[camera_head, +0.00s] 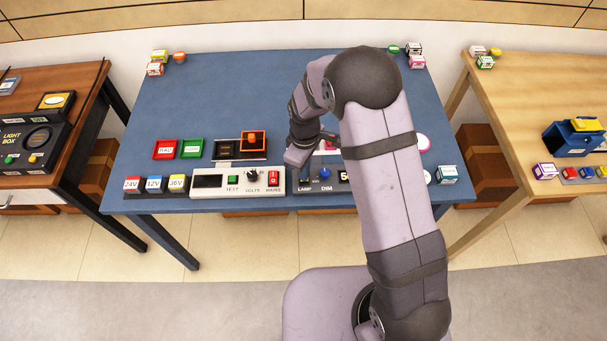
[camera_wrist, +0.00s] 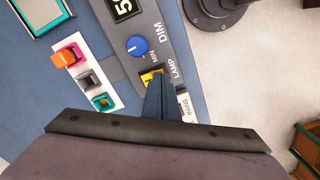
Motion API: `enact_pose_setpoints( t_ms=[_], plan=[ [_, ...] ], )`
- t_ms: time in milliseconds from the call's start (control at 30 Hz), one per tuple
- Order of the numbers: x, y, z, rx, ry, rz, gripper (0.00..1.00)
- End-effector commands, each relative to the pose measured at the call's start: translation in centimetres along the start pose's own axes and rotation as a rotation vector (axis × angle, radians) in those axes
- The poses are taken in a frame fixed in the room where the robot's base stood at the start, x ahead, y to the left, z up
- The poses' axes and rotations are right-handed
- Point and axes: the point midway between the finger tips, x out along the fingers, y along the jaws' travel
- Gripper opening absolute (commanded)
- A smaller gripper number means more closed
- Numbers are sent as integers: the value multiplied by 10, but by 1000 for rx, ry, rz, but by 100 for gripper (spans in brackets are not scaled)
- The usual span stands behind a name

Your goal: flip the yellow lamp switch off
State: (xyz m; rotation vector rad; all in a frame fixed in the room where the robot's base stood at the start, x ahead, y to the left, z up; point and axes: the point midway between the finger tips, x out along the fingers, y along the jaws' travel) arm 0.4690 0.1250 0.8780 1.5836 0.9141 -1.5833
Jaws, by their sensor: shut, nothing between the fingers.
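The yellow lamp switch (camera_wrist: 151,76) sits on a dark grey panel (camera_wrist: 128,62), beside a LAMP label, in the wrist view. The closed fingers of my gripper (camera_wrist: 162,84) are right at the switch and cover part of it. I cannot tell whether they touch it or which way it is tilted. A blue DIM knob (camera_wrist: 137,45) is on the same panel. In the head view, my gripper (camera_head: 297,158) is over the near part of the blue table, and the panel (camera_head: 318,186) is partly hidden by my arm.
A white panel (camera_head: 232,183) with a green TEST button, a knob and a red MAINS switch stands left of the lamp panel. A small white block with orange, grey and teal switches (camera_wrist: 84,76) lies beside it. The table's far middle (camera_head: 250,90) is clear.

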Motion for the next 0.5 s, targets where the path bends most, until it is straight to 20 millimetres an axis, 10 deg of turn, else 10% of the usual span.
enact_pose_setpoints(
  t_ms=[500],
  plan=[
    [6,0,0,0,0,0,0]
  ],
)
